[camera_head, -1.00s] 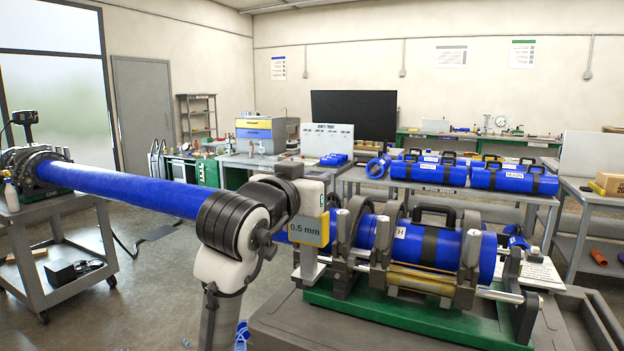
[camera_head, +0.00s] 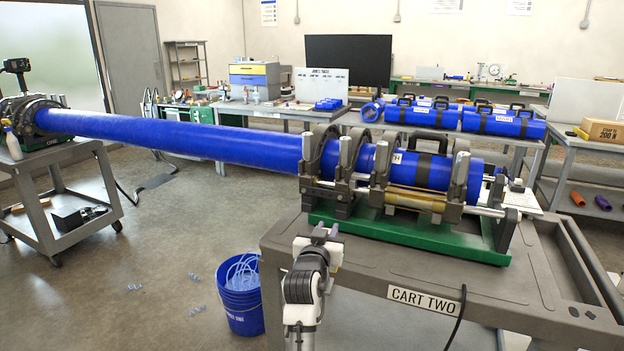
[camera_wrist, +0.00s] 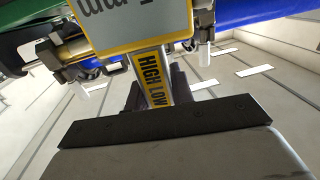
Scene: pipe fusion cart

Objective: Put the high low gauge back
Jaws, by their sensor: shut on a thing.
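The high low gauge (camera_wrist: 152,78) fills the upper middle of the wrist view. It has a yellow strip lettered HIGH LOW and a yellow-framed grey display marked mm. My gripper (camera_wrist: 156,92) is shut on its narrow labelled part, with dark fingers on both sides. In the head view my gripper (camera_head: 322,236) is low, at the near left edge of cart two (camera_head: 370,262), in front of the pipe clamps. The gauge is too small or hidden to make out there. Its resting place cannot be told.
The long blue pipe (camera_head: 200,137) runs into the clamping machine (camera_head: 400,190) on cart two. A blue bucket (camera_head: 240,300) with shavings stands on the floor left of my arm. The cart's near top is mostly clear. A black cable (camera_head: 456,320) hangs over its front.

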